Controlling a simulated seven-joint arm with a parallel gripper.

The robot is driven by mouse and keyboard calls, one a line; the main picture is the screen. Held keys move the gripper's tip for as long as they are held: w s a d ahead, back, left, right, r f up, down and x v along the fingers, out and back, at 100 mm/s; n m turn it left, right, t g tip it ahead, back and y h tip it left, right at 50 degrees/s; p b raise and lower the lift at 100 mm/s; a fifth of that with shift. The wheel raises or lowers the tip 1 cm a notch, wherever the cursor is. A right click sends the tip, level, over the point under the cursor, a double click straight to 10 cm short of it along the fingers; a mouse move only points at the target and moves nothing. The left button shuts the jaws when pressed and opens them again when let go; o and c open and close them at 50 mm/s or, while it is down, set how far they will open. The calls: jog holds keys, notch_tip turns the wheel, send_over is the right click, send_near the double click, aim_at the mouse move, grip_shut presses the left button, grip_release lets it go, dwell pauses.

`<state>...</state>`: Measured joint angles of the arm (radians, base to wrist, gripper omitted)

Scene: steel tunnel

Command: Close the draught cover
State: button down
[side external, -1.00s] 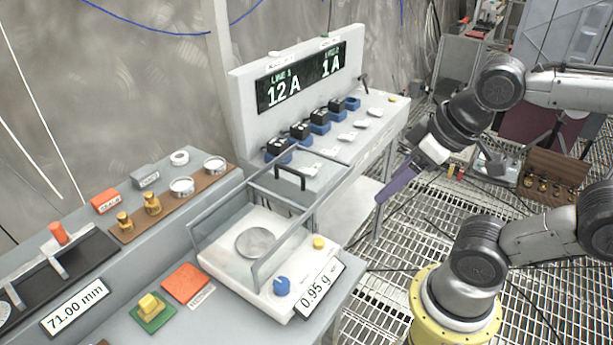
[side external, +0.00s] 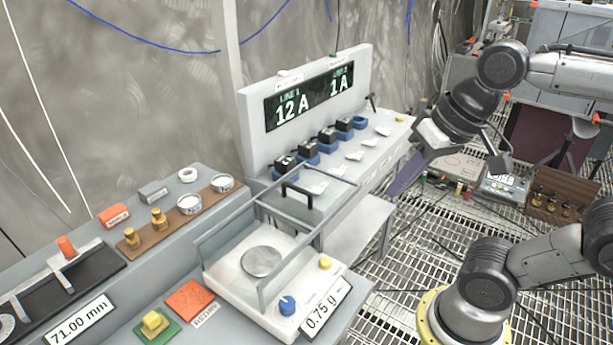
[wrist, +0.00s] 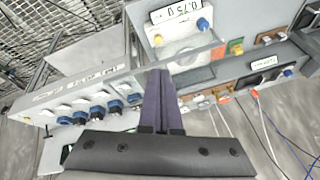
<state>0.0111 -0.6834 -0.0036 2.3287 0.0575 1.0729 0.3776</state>
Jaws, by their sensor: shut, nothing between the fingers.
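The draught cover (side external: 322,192) is a clear lid with a black handle (side external: 297,190). It sits toward the back of the clear-walled frame on the white balance (side external: 240,284). The round pan (side external: 261,262) lies uncovered from above and looks empty. The balance display (side external: 325,308) reads 0.75 g. My gripper (side external: 392,194), with long purple fingers, is shut and empty, right of the cover and apart from it. In the wrist view its fingers (wrist: 160,74) point toward the balance (wrist: 172,30); the handle cannot be made out there.
Behind the cover stands a white panel (side external: 252,135) showing 12 A and 1 A, with several black and blue blocks on its ledge. Left are a brown weight rack (side external: 145,237), an orange pad (side external: 190,297) and a green pad. Open grating floor lies right.

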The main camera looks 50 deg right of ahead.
jog(key=w+d+r+m+g+y, duration=0.1)
jog(key=w+d+r+m+g, duration=0.15)
jog(key=w+m, duration=0.35)
jog(key=w+d+r+m+g, duration=0.1)
jog(key=w+r+m, duration=0.25)
jog(key=w, duration=0.45)
jog(key=w+d+f+m+y, duration=0.1)
jog(key=w+d+f+m, duration=0.15)
jog(key=w+d, duration=0.35)
jog(key=w+d+f+m+g, duration=0.1)
jog(key=w+d+f+g, duration=0.1)
jog(key=w+d+f, duration=0.3)
send_near(306, 198)
jog(key=shift+s+d+f+t+y, duration=0.1)
jog(key=shift+d+f+t+y, duration=0.1)
jog(key=shift+d+f, duration=0.3)
jog(key=shift+s+d+f+t+y, duration=0.1)
jog(key=shift+d+f+y, duration=0.1)
jog(key=shift+f, duration=0.5)
jog(key=shift+a+f, duration=0.1)
jog(key=shift+a, duration=1)
jog(key=shift+a+f, duration=0.1)
jog(key=shift+a, duration=0.55)
